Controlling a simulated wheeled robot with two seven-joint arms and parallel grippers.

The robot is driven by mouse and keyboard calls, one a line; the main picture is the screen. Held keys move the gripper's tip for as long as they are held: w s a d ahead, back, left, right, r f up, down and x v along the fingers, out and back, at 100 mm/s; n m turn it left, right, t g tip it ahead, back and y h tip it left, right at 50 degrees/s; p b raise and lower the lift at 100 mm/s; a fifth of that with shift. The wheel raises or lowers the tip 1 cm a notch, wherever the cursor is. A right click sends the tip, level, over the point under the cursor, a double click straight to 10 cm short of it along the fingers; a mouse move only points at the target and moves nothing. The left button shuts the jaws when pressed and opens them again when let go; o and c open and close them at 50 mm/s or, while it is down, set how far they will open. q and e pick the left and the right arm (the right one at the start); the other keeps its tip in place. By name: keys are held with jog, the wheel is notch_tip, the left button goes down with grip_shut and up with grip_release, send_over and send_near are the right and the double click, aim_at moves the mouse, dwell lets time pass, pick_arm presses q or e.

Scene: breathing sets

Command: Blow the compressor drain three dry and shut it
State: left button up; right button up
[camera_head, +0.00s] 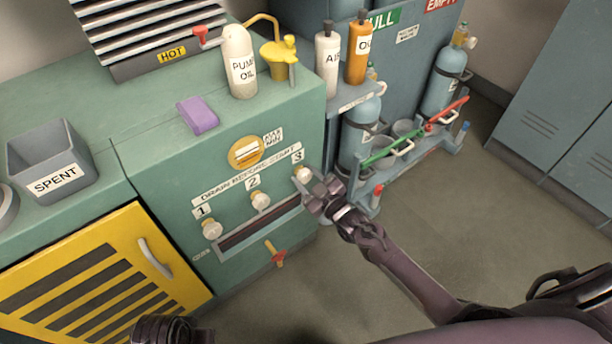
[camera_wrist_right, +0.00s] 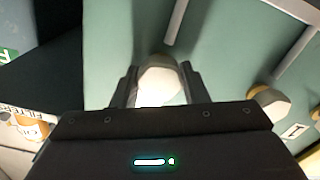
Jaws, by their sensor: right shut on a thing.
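The compressor's green front panel (camera_head: 185,185) carries drains marked 1, 2 and 3. Drain one's knob (camera_head: 212,228) and drain two's knob (camera_head: 260,200) are cream and stand free. Drain three's cream knob (camera_head: 302,173) is at the panel's right end. My right gripper (camera_head: 309,187) is shut on the drain three knob; in the right wrist view the knob (camera_wrist_right: 160,82) sits between both fingers. A dark slot (camera_head: 258,225) runs below the knobs. My left gripper (camera_head: 165,328) shows only in part at the bottom edge, and its fingers cannot be made out.
A red-handled yellow valve (camera_head: 274,254) sticks out below the slot. On top stand a pump oil bottle (camera_head: 239,62), a yellow oil can (camera_head: 280,58), a purple sponge (camera_head: 198,115) and a SPENT bin (camera_head: 50,165). Gas cylinders (camera_head: 360,135) stand at right. Floor ahead is clear.

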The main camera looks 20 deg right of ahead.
jog(key=shift+f+m, duration=0.1)
jog(key=shift+m, duration=0.6)
pick_arm(q)
jog(key=shift+w+f, duration=0.35)
jog(key=shift+f, duration=0.25)
jog(key=shift+s+f, duration=0.1)
pick_arm(e)
jog(key=o, duration=1)
jog(key=shift+c, duration=0.2)
pick_arm(q)
jog(key=shift+d, duration=0.1)
pick_arm(e)
jog(key=shift+s, duration=0.1)
jog(key=shift+s+d, duration=0.15)
jog(key=shift+s, duration=0.1)
pick_arm(q)
jog(key=shift+a+f+p, duration=0.15)
jog(key=shift+f+p, duration=0.3)
jog(key=shift+f, duration=0.75)
jog(key=shift+a+f+p, duration=0.15)
jog(key=shift+f+p, duration=0.25)
jog(key=shift+f, duration=0.75)
pick_arm(e)
jog(key=v, duration=0.7)
